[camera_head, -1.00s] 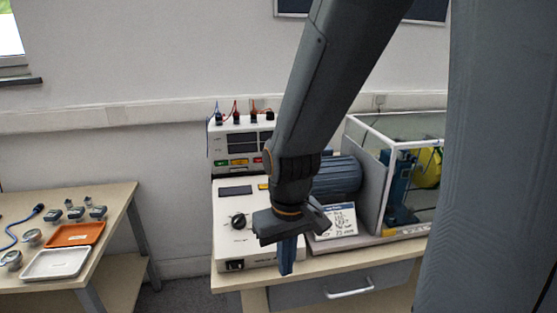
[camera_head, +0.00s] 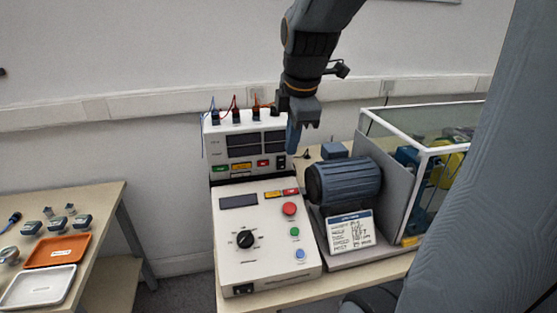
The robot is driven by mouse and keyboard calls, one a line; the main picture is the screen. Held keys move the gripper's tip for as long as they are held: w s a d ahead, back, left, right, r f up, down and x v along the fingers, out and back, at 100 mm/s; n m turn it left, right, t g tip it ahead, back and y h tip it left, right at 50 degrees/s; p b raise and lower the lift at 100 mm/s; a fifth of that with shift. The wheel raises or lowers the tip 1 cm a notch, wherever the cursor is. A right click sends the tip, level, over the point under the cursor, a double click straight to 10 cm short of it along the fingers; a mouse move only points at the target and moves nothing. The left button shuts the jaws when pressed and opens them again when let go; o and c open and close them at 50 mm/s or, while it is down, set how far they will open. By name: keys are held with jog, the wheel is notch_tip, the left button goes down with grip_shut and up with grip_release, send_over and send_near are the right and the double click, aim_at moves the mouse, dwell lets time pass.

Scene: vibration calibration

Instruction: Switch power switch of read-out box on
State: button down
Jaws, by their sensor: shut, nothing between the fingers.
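The read-out box (camera_head: 216,150) is a white upright box with dark displays, standing at the back of the bench. Its lower front carries green, orange and red labels and a small dark switch (camera_head: 281,162) at the right end. Whether that switch is on or off is too small to tell. I cannot tell whether the fingers touch the box.
A white control box (camera_head: 262,260) with a black knob, coloured buttons and a front switch stands before it. A blue motor (camera_head: 344,182), a label card (camera_head: 350,231) and a glass-sided enclosure (camera_head: 435,148) stand to the right. A side table with trays (camera_head: 57,251) is at left.

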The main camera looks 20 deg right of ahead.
aim_at(281, 164)
jog(key=shift+d+f, duration=0.1)
jog(key=p+x, duration=0.1)
jog(key=x, duration=0.8)
jog(key=shift+f, duration=0.35)
jog(key=shift+w+d+f+p, duration=0.1)
jog(key=shift+w+p, duration=0.1)
jog(key=shift+w, duration=0.3)
jog(key=shift+w+d+f+p, duration=0.1)
jog(key=shift+w+p, duration=0.1)
jog(key=shift+w, duration=0.35)
jog(key=shift+w+d+f, duration=0.15)
jog(key=shift+w+d, duration=0.05)
jog(key=shift+w, duration=0.8)
